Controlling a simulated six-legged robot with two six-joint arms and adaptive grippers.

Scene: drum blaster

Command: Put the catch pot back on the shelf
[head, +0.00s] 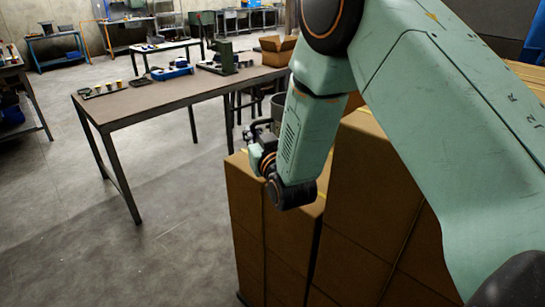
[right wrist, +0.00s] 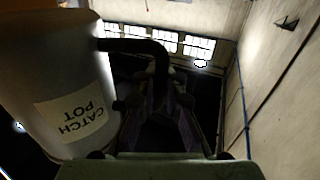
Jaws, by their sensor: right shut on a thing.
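The catch pot (right wrist: 60,75) fills the left of the right wrist view, a pale cylinder with a black handle and a white label that reads upside down. My right gripper (right wrist: 160,85) is shut on the handle, with the pot's body beside the fingers. The pot's contents are hidden. I cannot tell which of the far racks is the shelf. My left gripper is not in view.
Tall strapped cardboard boxes (head: 246,200) stand close below my right arm. A work table (head: 165,96) with a blue tray, a green device and an open carton is to the left. Open concrete floor (head: 110,255) lies at the lower left; benches line the back.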

